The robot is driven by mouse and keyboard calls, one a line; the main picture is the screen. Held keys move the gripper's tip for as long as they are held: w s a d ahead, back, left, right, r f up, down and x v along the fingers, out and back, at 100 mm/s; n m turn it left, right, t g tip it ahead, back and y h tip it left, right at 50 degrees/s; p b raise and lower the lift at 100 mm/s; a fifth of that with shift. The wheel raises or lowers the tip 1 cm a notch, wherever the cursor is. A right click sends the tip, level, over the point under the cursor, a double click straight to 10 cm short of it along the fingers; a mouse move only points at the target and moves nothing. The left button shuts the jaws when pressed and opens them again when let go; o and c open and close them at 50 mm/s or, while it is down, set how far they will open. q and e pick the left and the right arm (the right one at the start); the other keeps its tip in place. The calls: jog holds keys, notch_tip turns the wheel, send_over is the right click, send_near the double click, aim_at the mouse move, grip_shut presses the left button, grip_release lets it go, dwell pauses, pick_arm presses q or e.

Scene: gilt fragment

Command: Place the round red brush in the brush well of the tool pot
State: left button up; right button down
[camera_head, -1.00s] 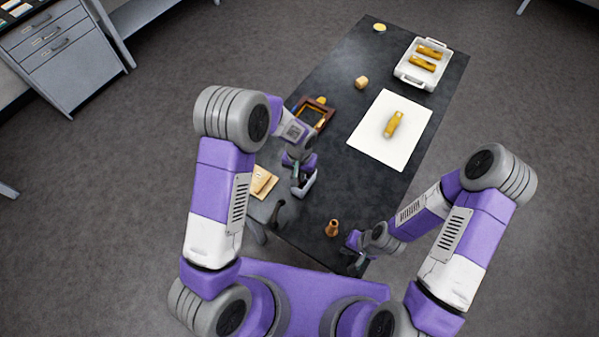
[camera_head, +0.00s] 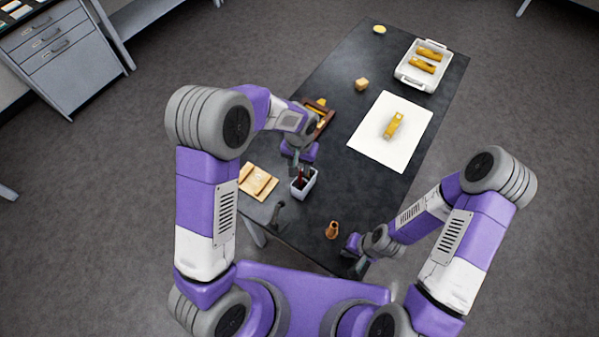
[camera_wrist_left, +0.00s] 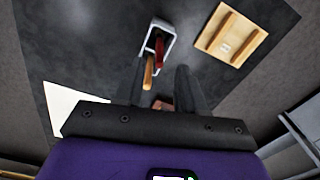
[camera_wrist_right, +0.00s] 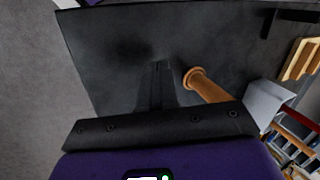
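The tool pot (camera_head: 311,184) is a pale, open box at the table's near left; it also shows in the left wrist view (camera_wrist_left: 168,29). A red brush (camera_wrist_left: 159,46) stands in it, its red part visible in the head view (camera_head: 301,176). A tan handle (camera_wrist_left: 148,72) shows beside the red one, pointing toward the left wrist camera. I cannot tell which well holds the brush. My left gripper (camera_head: 294,166) is just beyond the pot, its fingers apart (camera_wrist_left: 159,84) with nothing between them. My right gripper (camera_wrist_right: 160,68) is shut and empty over the near table end.
A wooden block (camera_head: 257,181) lies left of the pot. A turned wooden piece (camera_head: 332,229) stands near my right gripper. A dark wooden frame (camera_head: 325,113) lies behind my left gripper. A white sheet (camera_head: 372,145) and white tray (camera_head: 402,76) are farther back.

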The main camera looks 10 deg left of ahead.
pick_arm(q)
notch_tip(320, 180, up, 6)
jog(key=shift+f, duration=0.2)
dwell(0.5)
